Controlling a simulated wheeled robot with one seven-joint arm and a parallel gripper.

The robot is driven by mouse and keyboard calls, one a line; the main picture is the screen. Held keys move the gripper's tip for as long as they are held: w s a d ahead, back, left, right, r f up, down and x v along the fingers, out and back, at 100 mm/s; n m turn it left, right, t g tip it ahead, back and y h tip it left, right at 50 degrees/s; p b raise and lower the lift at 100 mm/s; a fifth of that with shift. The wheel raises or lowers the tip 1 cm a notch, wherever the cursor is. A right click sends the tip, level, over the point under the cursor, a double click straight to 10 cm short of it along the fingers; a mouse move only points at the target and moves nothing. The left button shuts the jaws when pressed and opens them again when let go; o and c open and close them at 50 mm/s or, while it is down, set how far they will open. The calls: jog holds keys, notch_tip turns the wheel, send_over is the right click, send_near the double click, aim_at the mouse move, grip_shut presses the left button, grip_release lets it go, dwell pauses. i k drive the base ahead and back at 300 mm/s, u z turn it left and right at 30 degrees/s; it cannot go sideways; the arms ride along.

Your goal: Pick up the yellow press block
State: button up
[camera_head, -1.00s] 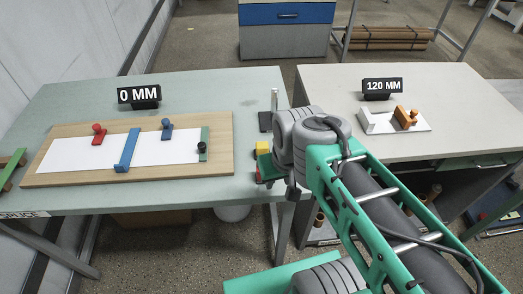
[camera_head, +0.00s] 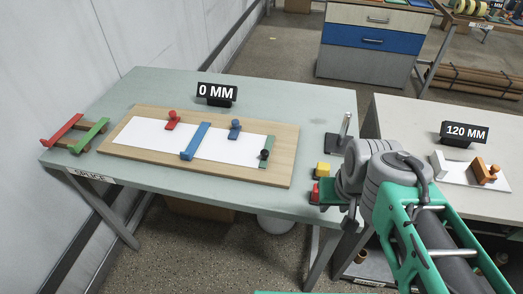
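The yellow press block (camera_head: 322,170) is a small yellow cube near the front right corner of the left table (camera_head: 110,103). A red piece (camera_head: 315,191) and a green piece (camera_head: 327,193) are close in front of it. The grey wrist end of my arm appears just to the right of the block and partly covers that corner. My gripper's fingers do not show; the arm hides that area. I cannot tell the gap between the arm and the block.
A wooden board (camera_head: 283,172) with white paper, a blue bar (camera_head: 194,142) and several stops lies on the left table. A metal post (camera_head: 346,126) stands behind the block. The right table (camera_head: 400,113) carries a white plate with an orange piece (camera_head: 483,170).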

aim_at(323, 169)
jog(key=u, duration=1.1)
jog(key=i, duration=0.4)
jog(key=u, duration=0.7)
